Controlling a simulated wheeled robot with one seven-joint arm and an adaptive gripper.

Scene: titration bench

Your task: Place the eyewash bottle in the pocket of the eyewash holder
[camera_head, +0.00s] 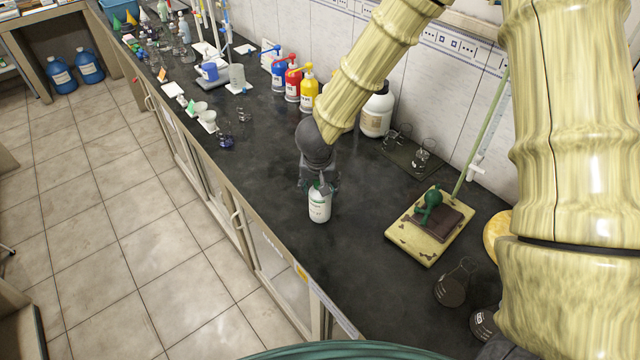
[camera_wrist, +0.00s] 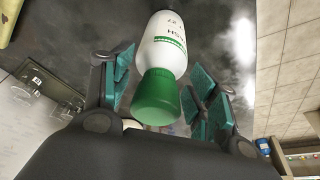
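The eyewash bottle (camera_head: 319,207) is white with green print and appears to stand upright on the dark bench; its green cap (camera_wrist: 157,97) shows in the wrist view. My gripper (camera_head: 320,186) is above it, pointing down, with its fingers around the cap and neck end. In the wrist view, my gripper's teal finger pads (camera_wrist: 160,85) lie on both sides of the bottle. A narrow gap shows on the left; contact on the right is unclear. The gripper looks open. I cannot clearly identify the eyewash holder in either view.
A beige stand base (camera_head: 408,243) with a dark pad and a green item (camera_head: 429,204) is right of the bottle. Glass flasks (camera_head: 452,287) stand at the front right. Red (camera_head: 292,85) and yellow (camera_head: 308,92) bottles line the wall. The bench left of the bottle is clear.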

